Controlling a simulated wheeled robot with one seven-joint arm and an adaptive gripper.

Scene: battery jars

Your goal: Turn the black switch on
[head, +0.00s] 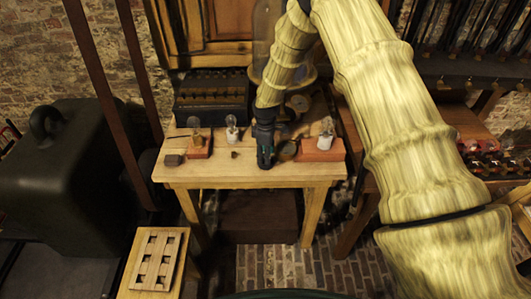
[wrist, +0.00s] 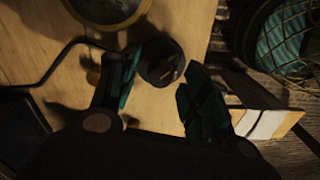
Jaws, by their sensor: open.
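A round black switch (wrist: 160,62) with a small pale mark on its top sits on the light wooden table (head: 230,178). In the wrist view it lies between and just beyond the tips of my gripper (wrist: 162,72). The two dark teal fingers stand apart on either side of it, the left one very close to its edge. Whether either finger touches it I cannot tell. In the head view my gripper (head: 265,157) points down at the middle of the table, and I cannot make out the switch there.
A brass-rimmed round gauge (wrist: 108,8) and a dark cable are near the switch. Bulbs on blocks stand left (head: 197,143) and right (head: 324,141) on the table, with a dark jar rack (head: 210,95) behind.

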